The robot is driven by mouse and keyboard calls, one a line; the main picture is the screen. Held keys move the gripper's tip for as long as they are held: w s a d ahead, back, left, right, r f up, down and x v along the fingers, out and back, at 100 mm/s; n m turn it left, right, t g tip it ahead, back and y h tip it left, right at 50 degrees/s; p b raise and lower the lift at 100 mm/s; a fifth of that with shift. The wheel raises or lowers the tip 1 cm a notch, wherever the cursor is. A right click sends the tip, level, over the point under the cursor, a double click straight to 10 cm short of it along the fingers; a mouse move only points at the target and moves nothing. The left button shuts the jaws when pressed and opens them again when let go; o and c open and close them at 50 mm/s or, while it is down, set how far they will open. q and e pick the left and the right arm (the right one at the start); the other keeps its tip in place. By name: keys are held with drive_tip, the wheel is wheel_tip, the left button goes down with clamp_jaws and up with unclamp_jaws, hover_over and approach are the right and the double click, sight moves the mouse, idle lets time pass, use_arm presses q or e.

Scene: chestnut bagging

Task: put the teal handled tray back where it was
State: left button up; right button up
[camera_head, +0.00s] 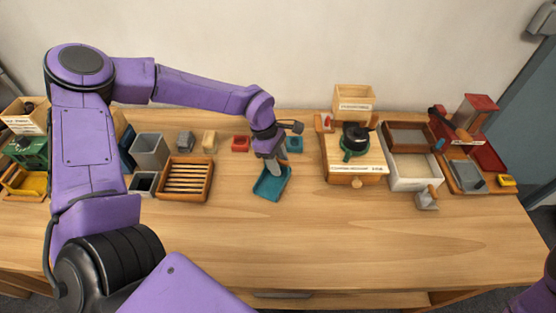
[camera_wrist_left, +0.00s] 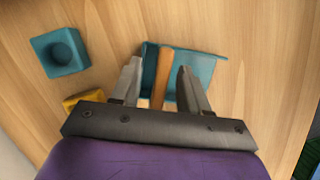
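The teal handled tray (camera_head: 267,190) rests on the table near its middle, below my left gripper (camera_head: 271,164). In the left wrist view the tray (camera_wrist_left: 203,68) shows its teal floor and a wooden handle (camera_wrist_left: 161,78). My left gripper (camera_wrist_left: 159,85) is open there, its fingers on either side of the handle with gaps showing. I cannot tell how far down the fingers reach. My right gripper is out of view; only a bit of purple arm shows at the lower right.
A teal block with a round hollow (camera_head: 294,144) and a red block (camera_head: 241,143) stand behind the tray. A slatted wooden tray (camera_head: 185,181) lies left. A wooden stand with a black-and-green pot (camera_head: 354,170) is right. The front table area is clear.

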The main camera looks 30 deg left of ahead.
use_arm(q)
drive_tip(key=shift+r, duration=0.3)
drive_tip(key=b+v, duration=0.2)
drive_tip(key=v, duration=0.8)
drive_tip(key=shift+a+r, duration=0.1)
drive_tip(key=shift+r, duration=0.2)
drive_tip(key=shift+a+r, duration=0.15)
drive_tip(key=shift+r, duration=0.4)
